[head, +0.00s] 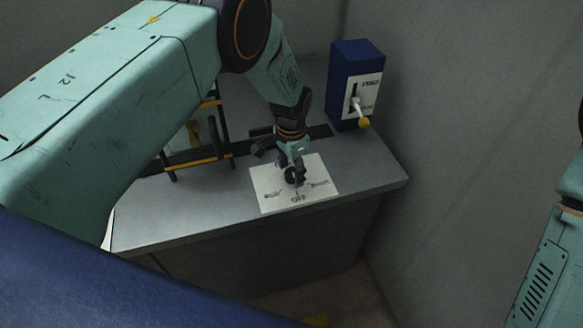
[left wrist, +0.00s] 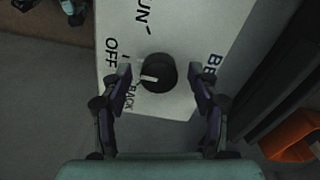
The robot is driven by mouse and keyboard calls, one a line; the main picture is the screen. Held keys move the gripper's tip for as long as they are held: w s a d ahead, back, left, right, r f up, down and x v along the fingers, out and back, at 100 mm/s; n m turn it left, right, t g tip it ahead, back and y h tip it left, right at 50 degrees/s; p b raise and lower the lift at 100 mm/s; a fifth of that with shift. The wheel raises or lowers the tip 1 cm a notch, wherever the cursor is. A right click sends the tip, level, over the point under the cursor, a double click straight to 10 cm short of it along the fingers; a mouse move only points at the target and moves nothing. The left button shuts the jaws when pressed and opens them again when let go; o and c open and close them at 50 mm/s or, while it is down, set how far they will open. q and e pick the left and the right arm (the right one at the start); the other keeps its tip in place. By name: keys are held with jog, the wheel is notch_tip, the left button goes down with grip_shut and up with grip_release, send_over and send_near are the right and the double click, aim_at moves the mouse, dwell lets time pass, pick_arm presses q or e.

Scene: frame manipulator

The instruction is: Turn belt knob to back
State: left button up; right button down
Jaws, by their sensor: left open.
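The belt knob (left wrist: 158,73) is round and black with a white pointer bar. It sits on a white panel (left wrist: 180,30) on the grey bench. In the left wrist view its pointer faces left, between the OFF and BACK labels; I cannot tell exactly which mark it meets. My left gripper (left wrist: 158,82) is open, with one finger on each side of the knob and gaps showing. In the head view the left gripper (head: 293,172) is over the panel (head: 270,203) and mostly hides the knob. My right gripper is not in view.
A blue box (head: 344,62) with a yellow-tipped lever (head: 363,121) stands at the bench's back right. A dark frame with yellow bars (head: 197,163) stands left of the panel. The grey bench top (head: 165,218) is clear at the front left. Grey walls enclose the right side.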

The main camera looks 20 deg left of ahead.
pick_arm(q)
jog(key=shift+d, duration=0.15)
jog(key=c, duration=1.2)
